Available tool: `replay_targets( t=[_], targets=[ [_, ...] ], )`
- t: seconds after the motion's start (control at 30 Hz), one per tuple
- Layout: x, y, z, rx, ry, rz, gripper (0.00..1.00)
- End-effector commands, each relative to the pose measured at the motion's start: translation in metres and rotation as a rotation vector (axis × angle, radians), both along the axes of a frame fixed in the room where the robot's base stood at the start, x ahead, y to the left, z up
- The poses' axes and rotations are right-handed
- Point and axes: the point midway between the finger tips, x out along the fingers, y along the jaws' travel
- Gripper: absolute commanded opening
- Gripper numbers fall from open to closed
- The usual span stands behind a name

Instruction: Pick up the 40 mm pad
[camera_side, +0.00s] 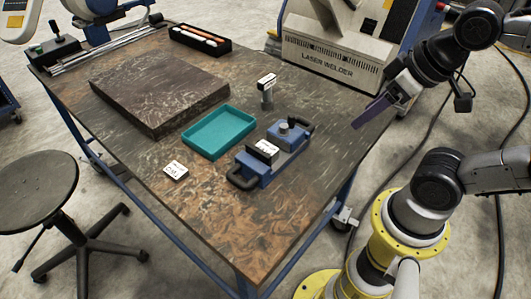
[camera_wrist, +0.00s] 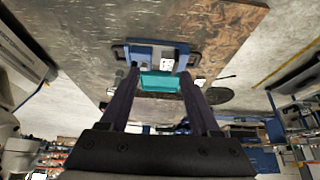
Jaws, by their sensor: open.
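A small white labelled tile (camera_side: 175,171) lies flat on the table, left of the blue fixture. A labelled dark post (camera_side: 267,92) stands upright behind the fixture. A dark block with a white label (camera_side: 264,150) sits on the blue fixture (camera_side: 272,170). The lettering is too small to read, so I cannot tell which is the 40 mm pad. My gripper (camera_side: 376,113) is open and empty, raised off the table's right edge, apart from all of these. In the wrist view its two dark fingers (camera_wrist: 159,73) are spread, with the fixture (camera_wrist: 147,50) beyond them.
A teal tray (camera_side: 219,131) stands left of the fixture; it also shows between my fingers in the wrist view (camera_wrist: 160,83). A dark slab (camera_side: 157,86) and black pen tray (camera_side: 200,41) lie farther back. The laser welder (camera_side: 330,62) stands behind. The table's front is clear.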

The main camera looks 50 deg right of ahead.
Motion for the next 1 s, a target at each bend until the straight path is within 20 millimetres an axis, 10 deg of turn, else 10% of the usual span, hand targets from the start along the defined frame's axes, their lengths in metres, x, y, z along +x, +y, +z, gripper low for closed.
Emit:
replay_targets(
  t=[0.2,0.67,1.0],
  targets=[
    [0.000,0.000,0.000,0.000,0.000,0.000,1.00],
    [0.007,0.000,0.013,-0.140,-0.020,0.256,1.00],
    [0.107,0.007,0.037,-0.450,0.102,0.997,1.00]
  ],
)
